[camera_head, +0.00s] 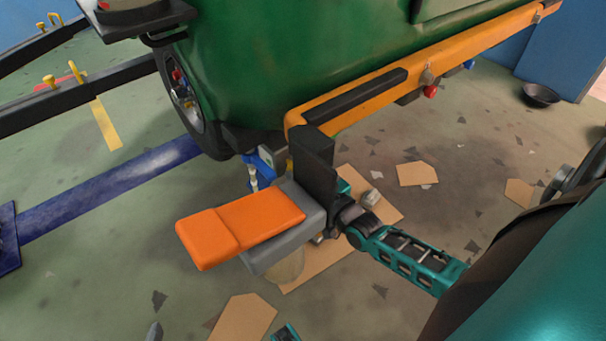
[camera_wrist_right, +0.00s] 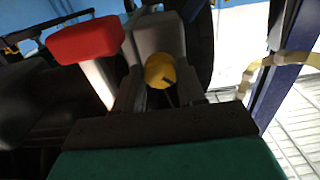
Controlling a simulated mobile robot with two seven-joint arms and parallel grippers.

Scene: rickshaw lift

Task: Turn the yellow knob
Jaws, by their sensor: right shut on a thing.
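The yellow knob (camera_wrist_right: 160,70) shows in the right wrist view, in front of a grey block. My right gripper (camera_wrist_right: 161,88) is shut on it, with a finger on each side. In the head view I cannot make out the knob or the right gripper's fingertips. There a teal arm link of mine comes in from the right and ends at a dark part behind a grey block with an orange top (camera_head: 240,225). My left gripper is not in view.
A green rickshaw (camera_head: 270,70) with an orange side rail (camera_head: 450,55) stands above the arm. Blue and black lift beams (camera_head: 110,187) lie at the left. A red block (camera_wrist_right: 86,40) is left of the knob. Cardboard pieces lie on the floor.

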